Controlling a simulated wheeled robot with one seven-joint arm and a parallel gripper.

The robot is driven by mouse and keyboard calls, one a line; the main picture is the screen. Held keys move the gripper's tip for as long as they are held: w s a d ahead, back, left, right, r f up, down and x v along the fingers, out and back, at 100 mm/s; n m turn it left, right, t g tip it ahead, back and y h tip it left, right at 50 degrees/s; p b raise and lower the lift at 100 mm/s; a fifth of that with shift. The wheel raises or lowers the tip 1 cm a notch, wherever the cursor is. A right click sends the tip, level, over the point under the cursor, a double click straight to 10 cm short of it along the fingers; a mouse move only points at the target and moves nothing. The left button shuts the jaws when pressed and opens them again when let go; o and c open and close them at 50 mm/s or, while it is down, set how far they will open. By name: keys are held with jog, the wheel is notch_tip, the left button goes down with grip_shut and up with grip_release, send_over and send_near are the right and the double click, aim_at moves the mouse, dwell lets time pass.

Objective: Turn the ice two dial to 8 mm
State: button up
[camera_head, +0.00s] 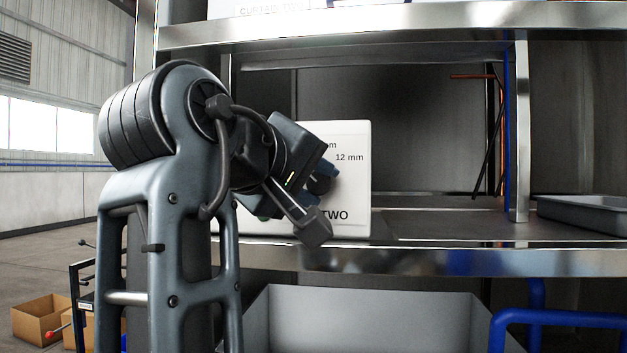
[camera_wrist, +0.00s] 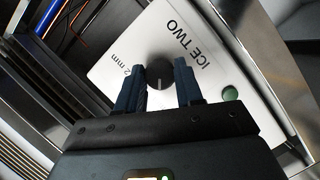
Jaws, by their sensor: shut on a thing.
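The ice two unit (camera_head: 351,186) is a white box on the steel shelf, with "12 mm" and "TWO" readable in the head view. Its white face (camera_wrist: 205,82) shows "ICE TWO" and a partly hidden "2 mm" in the wrist view. The round black dial (camera_wrist: 159,71) has a short light mark that points toward the bottom of the wrist picture. My gripper (camera_wrist: 160,75) is shut on the dial, one dark blue finger on each side. In the head view my wrist hides most of the dial and the other scale labels.
A green button (camera_wrist: 230,94) is on the face beside the right finger. The steel shelf edge (camera_head: 450,262) runs below the box, and another shelf (camera_head: 400,30) is above. A grey tray (camera_head: 590,212) is at the right. The shelf between tray and box is clear.

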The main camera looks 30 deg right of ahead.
jog(key=shift+a, duration=0.1)
jog(key=o, duration=1)
jog(key=shift+b+v, duration=0.9)
jog(key=shift+v, duration=3)
